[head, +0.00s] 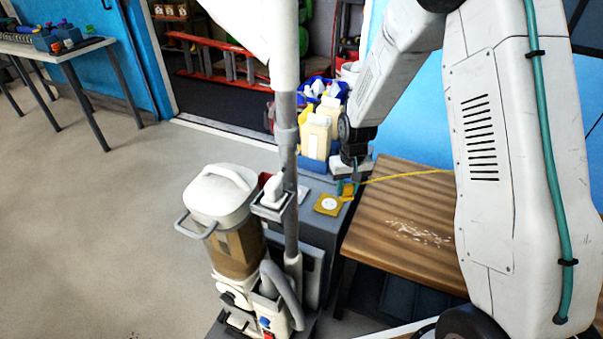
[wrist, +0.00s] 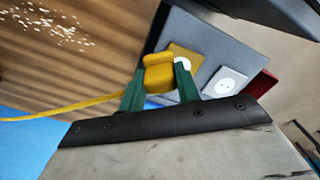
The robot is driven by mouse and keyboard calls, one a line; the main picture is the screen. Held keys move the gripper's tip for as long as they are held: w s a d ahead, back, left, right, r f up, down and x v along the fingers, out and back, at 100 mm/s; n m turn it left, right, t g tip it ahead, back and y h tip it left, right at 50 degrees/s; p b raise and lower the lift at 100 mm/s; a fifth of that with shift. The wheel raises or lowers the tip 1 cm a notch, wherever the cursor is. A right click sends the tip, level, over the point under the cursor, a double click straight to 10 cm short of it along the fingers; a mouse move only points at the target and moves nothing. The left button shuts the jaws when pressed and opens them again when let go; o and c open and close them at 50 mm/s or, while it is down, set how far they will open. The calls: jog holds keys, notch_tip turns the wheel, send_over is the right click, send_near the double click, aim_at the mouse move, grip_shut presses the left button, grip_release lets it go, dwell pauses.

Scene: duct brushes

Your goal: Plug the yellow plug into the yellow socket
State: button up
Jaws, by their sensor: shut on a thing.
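My gripper (head: 347,186) is shut on the yellow plug (head: 348,193), with its green fingers on either side of it. In the wrist view the plug (wrist: 158,73) sits between the fingertips of my gripper (wrist: 159,80), and its yellow cord trails off to the left. The yellow socket (head: 328,205) is a square yellow plate with a white round face on top of a grey box. The plug is just right of the socket's face in the head view. In the wrist view the plug and one finger partly cover the socket (wrist: 184,53). The height gap cannot be told.
A white socket (wrist: 224,82) and a red one (wrist: 262,84) lie beside the yellow socket on the grey box (head: 322,228). A wooden table (head: 395,215) with white crumbs is at right. A vacuum cleaner (head: 222,190) and a grey pole (head: 289,170) stand at left.

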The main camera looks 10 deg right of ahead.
jog(key=shift+w, duration=0.15)
jog(key=n, duration=0.3)
jog(key=w+n, duration=0.1)
jog(key=n, duration=0.1)
jog(key=shift+w+a+f+n, duration=0.1)
jog(key=shift+a+f+n, duration=0.05)
jog(key=shift+a+n, duration=0.15)
jog(key=n, duration=0.2)
jog(key=shift+w+a+n, duration=0.15)
jog(key=shift+w+n, duration=0.1)
jog(key=shift+n, duration=0.15)
jog(key=w+n, duration=0.1)
jog(key=n, duration=0.5)
jog(key=w+a+f+n, duration=0.1)
jog(key=n, duration=0.6)
jog(key=w+a+n, duration=0.1)
jog(key=n, duration=0.6)
jog(key=shift+w+a+f, duration=0.1)
jog(key=shift+w+f, duration=0.05)
jog(key=shift+w, duration=0.2)
jog(key=shift+f, duration=0.15)
